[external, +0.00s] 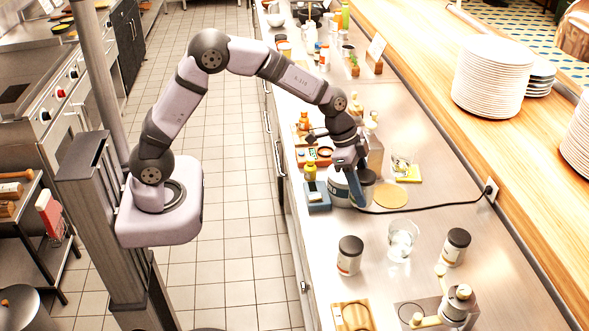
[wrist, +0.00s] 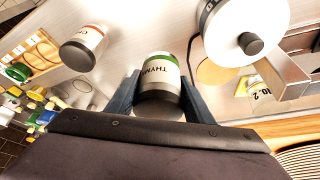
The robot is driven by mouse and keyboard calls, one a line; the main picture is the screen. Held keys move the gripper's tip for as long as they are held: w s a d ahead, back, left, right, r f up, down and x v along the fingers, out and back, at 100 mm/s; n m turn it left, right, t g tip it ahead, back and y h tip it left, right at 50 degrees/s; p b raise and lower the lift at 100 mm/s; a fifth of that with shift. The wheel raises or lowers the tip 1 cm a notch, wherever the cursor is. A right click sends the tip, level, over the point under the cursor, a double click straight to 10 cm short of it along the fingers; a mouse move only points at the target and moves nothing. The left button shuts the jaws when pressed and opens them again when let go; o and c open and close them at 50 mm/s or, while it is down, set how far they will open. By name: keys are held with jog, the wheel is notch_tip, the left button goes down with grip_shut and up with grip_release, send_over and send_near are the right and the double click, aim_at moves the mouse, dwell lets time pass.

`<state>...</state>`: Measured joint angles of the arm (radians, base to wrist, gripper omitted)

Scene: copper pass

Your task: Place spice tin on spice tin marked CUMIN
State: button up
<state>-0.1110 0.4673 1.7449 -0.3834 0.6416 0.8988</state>
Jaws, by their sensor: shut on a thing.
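My gripper (external: 358,182) is shut on a spice tin with a dark lid, white body and green band. In the wrist view the held tin (wrist: 160,80) sits between the blue fingers, and its label shows "THYM". Whether it touches the counter is unclear. Another tin (wrist: 84,46) with a red-orange band stands apart at upper left in the wrist view; its label starts with C, and the rest is hard to read. In the external view, two dark-lidded tins stand nearer the camera: a left tin (external: 350,256) with a reddish band and a right tin (external: 455,247), both with unreadable labels.
A clear glass (external: 402,240) stands between the two front tins. A tan disc (external: 391,196) and a black cable (external: 440,207) lie on the counter by the gripper. A white drum-shaped object (wrist: 228,32) is close on the right in the wrist view. Plates (external: 492,78) are stacked on the ledge.

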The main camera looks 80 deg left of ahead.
jog(key=shift+r, duration=0.35)
